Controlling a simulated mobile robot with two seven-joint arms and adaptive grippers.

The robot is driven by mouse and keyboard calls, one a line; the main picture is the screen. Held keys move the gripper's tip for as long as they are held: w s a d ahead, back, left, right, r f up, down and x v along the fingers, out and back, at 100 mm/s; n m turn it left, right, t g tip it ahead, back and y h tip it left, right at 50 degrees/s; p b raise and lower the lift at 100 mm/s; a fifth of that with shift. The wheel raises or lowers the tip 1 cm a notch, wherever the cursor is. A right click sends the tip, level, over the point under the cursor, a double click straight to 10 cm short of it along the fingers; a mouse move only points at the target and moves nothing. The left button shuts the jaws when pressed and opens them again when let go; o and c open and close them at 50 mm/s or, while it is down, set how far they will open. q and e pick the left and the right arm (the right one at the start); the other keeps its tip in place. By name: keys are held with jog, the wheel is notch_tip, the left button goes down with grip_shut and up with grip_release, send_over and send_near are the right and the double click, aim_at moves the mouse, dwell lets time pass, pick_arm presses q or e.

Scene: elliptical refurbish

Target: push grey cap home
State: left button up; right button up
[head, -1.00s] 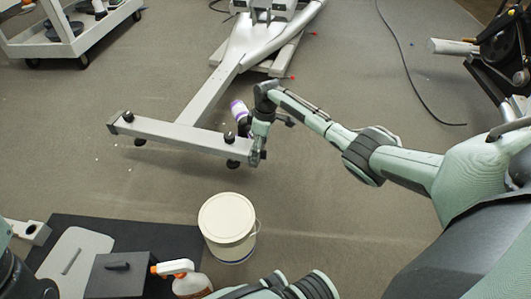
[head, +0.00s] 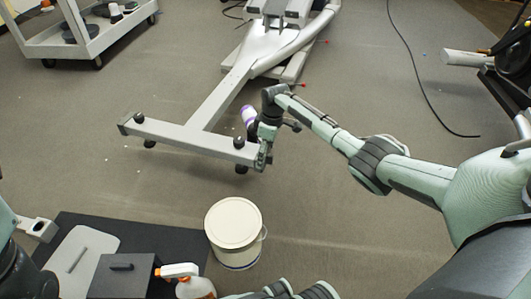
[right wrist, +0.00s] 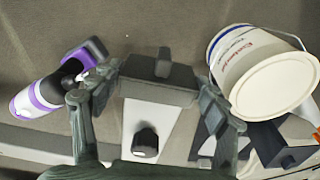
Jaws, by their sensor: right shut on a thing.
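The grey cap (right wrist: 160,88) is a dark grey block with a raised tab, at the near end of the pale beam (right wrist: 152,122) in the right wrist view. My right gripper (right wrist: 160,80) has its fingers on both sides of the cap and is shut on it. In the head view, my right gripper (head: 264,153) is at the right end of the silver foot beam (head: 185,138), where it largely hides the cap. I cannot tell how far the cap sits in the beam.
A purple and white power tool (right wrist: 38,98) lies beside the beam. A lidded white bucket (head: 232,224) stands nearer me. A dark mat (head: 185,238) holds a black box (head: 122,278) and a spray bottle (head: 195,287). A white cart (head: 92,35) stands back left. Open floor lies between.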

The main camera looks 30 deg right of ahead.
jog(key=shift+w+a+b, duration=0.35)
jog(key=shift+w+a, duration=0.15)
jog(key=shift+w, duration=0.1)
dwell(1.0)
jog(key=o, duration=1.2)
jog(key=shift+o, duration=0.2)
jog(key=shift+r, duration=0.1)
notch_tip(320, 180, up, 12)
jog(key=s+d, duration=0.1)
